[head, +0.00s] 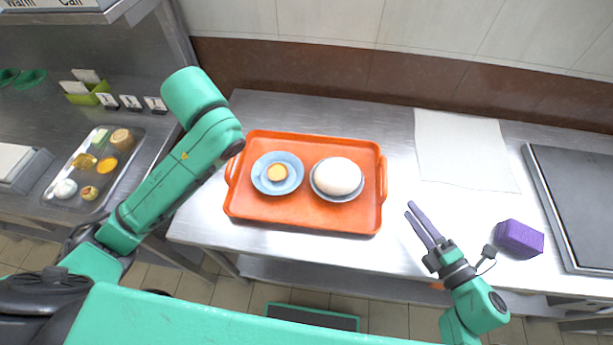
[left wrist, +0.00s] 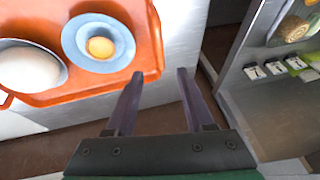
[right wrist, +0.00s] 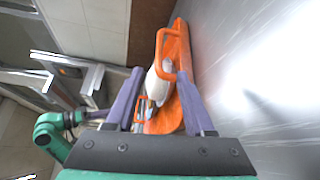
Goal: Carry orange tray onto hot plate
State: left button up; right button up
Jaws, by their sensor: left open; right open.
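The orange tray (head: 300,216) lies on the steel table and has a raised handle at each end. It carries a blue saucer (head: 290,185) with a small yellow item, and a bowl (head: 337,198) with a white mound. My right gripper (head: 418,216) is open, to the right of the tray's right handle and apart from it; the right wrist view shows that handle (right wrist: 160,62) ahead between the fingers. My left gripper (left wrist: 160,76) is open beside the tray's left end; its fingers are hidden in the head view. The dark flat plate (head: 580,205) at the far right appears to be the hot plate.
A purple block (head: 519,238) sits between my right gripper and the dark plate. A white sheet (head: 462,150) lies behind it. At left, a metal tray (head: 68,180) holds several small foods. A wall stands behind the table.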

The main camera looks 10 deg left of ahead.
aim_at(233, 156)
pick_arm(q)
jog(key=x, duration=1.2)
jog(key=shift+s+a+f, duration=0.1)
jog(key=shift+s+f, duration=0.1)
jog(key=shift+f, duration=0.2)
pick_arm(e)
jog(key=x, duration=1.2)
jog(key=shift+w+a, duration=0.1)
jog(key=shift+w, duration=0.15)
jog(key=shift+r, duration=0.1)
pick_arm(q)
grip_shut()
pick_arm(e)
grip_shut()
pick_arm(q)
jog(key=shift+r, duration=0.15)
